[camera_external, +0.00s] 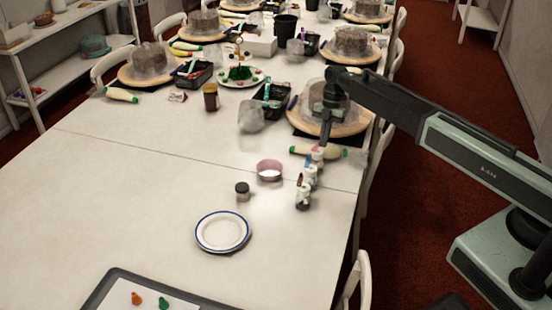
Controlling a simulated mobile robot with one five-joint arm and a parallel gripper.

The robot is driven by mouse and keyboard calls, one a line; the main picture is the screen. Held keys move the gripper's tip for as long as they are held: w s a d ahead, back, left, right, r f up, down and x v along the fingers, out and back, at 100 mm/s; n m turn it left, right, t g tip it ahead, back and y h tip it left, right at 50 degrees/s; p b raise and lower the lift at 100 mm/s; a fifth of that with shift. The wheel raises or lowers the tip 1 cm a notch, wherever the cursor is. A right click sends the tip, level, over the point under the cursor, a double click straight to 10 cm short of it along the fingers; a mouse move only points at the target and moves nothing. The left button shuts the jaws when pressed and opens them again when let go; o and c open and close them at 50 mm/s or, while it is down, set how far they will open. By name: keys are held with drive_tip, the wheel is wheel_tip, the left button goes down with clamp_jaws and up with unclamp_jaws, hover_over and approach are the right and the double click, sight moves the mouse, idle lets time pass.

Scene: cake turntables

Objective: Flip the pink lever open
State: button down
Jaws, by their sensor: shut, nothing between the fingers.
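A row of small white bottles stands near the table's right edge. The farthest bottle (317,157) has a small pink part (316,148) on its top, which may be the pink lever. It is too small to tell whether that part is up or down. The middle bottle (310,176) has a bluish top, and the nearest bottle (303,200) has a dark reddish top. My gripper (322,141) is shut, points down and is just above the farthest bottle, near the pink part. I cannot tell whether they touch.
A pink bowl (270,170), a small jar (242,191) and a plate (222,231) stand left.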

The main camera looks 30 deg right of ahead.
drive_tip(key=shift+w+a, duration=0.1)
drive_tip(key=shift+a, duration=0.05)
drive_tip(key=shift+s+a, duration=0.35)
drive_tip(key=shift+a, duration=0.2)
drive_tip(key=shift+s, duration=0.1)
drive_tip(key=shift+s+d, duration=0.15)
drive_tip(key=shift+s, duration=0.1)
wheel_tip(320, 180, up, 10)
drive_tip(key=p, duration=0.9)
drive_tip(key=shift+f, duration=0.2)
